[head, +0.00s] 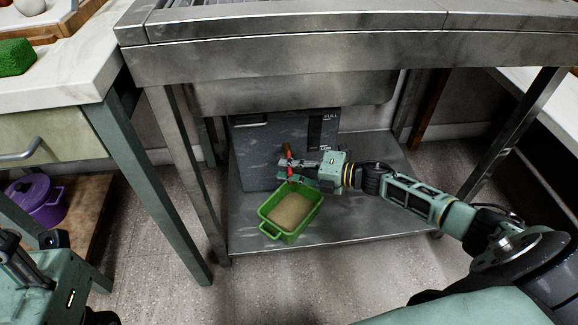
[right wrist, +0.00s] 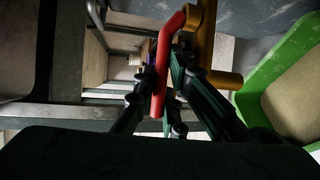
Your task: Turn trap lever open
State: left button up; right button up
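The trap lever is a red bent handle, seen in the right wrist view (right wrist: 162,85) and small in the head view (head: 289,153). It joins a brass-coloured fitting (right wrist: 204,48) on the front of the grey trap box (head: 262,150) under the sink. My right gripper (head: 286,167) is at the lever. In the right wrist view, its two dark fingers (right wrist: 160,105) lie on either side of the red handle, close against it. My left gripper (head: 38,242) is at the lower left edge, away from the box; its fingers are not clear.
A green tub (head: 270,230) of sandy material stands on the metal lower shelf (head: 350,225), just below my right gripper. Metal table legs (head: 185,165) flank the box. A purple pot (head: 40,200) sits on a low shelf at left.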

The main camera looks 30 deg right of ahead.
jog(key=shift+o, duration=0.9)
jog(key=shift+s+d, duration=0.1)
jog(key=v, duration=1.1)
jog(key=shift+s+d+r, duration=0.15)
jog(key=shift+s+d, duration=0.1)
